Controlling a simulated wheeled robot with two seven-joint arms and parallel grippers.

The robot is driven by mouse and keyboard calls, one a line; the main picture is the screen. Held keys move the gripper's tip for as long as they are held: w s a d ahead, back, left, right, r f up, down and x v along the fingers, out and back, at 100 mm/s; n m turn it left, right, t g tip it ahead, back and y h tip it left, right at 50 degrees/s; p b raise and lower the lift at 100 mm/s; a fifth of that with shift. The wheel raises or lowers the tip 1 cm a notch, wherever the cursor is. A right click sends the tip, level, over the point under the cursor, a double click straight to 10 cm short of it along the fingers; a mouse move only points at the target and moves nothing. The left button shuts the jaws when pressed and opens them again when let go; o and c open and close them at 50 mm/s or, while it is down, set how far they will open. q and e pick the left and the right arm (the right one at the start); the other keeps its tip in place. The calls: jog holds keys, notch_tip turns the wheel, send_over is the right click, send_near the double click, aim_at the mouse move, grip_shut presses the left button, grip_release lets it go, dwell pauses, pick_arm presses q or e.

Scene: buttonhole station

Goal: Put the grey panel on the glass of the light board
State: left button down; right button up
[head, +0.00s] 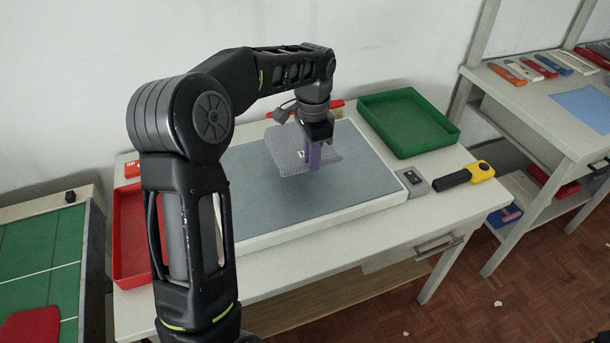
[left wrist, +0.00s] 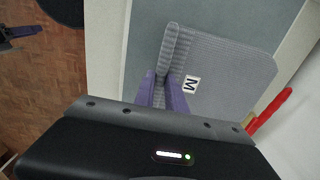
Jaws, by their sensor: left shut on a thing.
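The grey panel (head: 290,150) is a thin ribbed sheet with a white "M" label. It also shows in the left wrist view (left wrist: 228,70), with a raised fold along one edge. My left gripper (head: 314,166) is shut on that fold with its purple fingers, seen close in the left wrist view (left wrist: 162,90). The panel is over the blue-grey glass (head: 260,205) of the light board (head: 330,213), towards its back part. I cannot tell whether it touches the glass. A dark part with a purple tip at the left wrist view's left edge looks like my right gripper (left wrist: 22,32).
A green tray (head: 408,122) stands behind right of the board, and a red tray (head: 130,235) at its left. A grey switch plate (head: 412,182) and a black-and-yellow tool (head: 465,177) lie to the right. The front of the glass is clear.

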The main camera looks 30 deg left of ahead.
pick_arm(q)
send_over(311, 193)
notch_tip(311, 193, down, 5)
jog(key=shift+p, duration=0.3)
jog(key=shift+f+p, duration=0.3)
jog(key=shift+f, duration=1.55)
jog(key=shift+f, duration=0.1)
jog(key=c, duration=1.4)
grip_release()
notch_tip(311, 193, up, 12)
jog(key=shift+r+b, duration=0.1)
jog(key=shift+b, duration=0.5)
